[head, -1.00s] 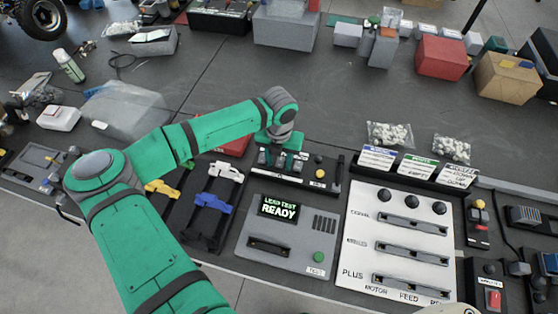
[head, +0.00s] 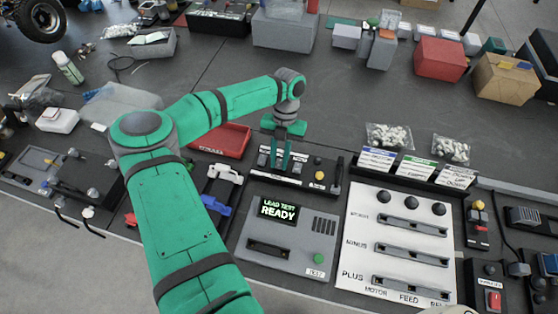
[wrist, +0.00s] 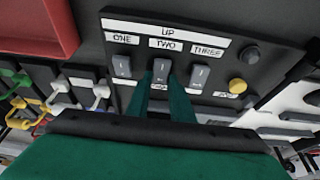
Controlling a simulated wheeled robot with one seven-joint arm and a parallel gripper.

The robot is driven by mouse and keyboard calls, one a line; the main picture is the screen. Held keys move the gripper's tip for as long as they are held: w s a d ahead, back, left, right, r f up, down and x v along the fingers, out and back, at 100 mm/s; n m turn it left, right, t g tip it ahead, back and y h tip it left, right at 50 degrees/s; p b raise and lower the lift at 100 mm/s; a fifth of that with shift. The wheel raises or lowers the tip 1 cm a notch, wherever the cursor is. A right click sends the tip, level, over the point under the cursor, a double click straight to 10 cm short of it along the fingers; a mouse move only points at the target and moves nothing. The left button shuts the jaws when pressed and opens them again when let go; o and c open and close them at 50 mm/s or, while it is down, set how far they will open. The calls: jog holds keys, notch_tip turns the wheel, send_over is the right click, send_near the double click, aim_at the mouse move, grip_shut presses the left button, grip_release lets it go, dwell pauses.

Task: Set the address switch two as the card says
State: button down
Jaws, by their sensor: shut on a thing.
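The address switch panel (wrist: 245,92) is a dark box with UP along its top and grey rockers labelled ONE, TWO and THREE. Switch two (wrist: 160,70) is the middle rocker; switch one (wrist: 122,67) is left of it and switch three (wrist: 199,75) right. My gripper (wrist: 164,92) is shut on switch two, its green fingers at the rocker's lower sides. In the head view my gripper (head: 281,163) points down at the panel and partly hides the rockers. Which way switch two is tipped is unclear. The right-hand card (head: 457,177) seems to carry UP and DOWN lines, too small to read surely.
A yellow knob (wrist: 237,86) and a dark knob (wrist: 251,54) are at the panel's right. A red tray (head: 222,139) lies behind left. The LEAD TEST box (head: 288,236) stands in front, and a white slotted board (head: 394,240) is to the right.

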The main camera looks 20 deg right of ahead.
jog(key=shift+w+d+g, duration=0.1)
jog(key=shift+w+g, duration=0.1)
jog(key=shift+g, duration=0.2)
jog(key=c, duration=1.6)
grip_release()
jog(key=shift+o, duration=0.2)
jog(key=shift+s, duration=0.1)
jog(key=v, duration=1)
jog(key=shift+d+r, duration=0.25)
jog(key=shift+r, duration=0.1)
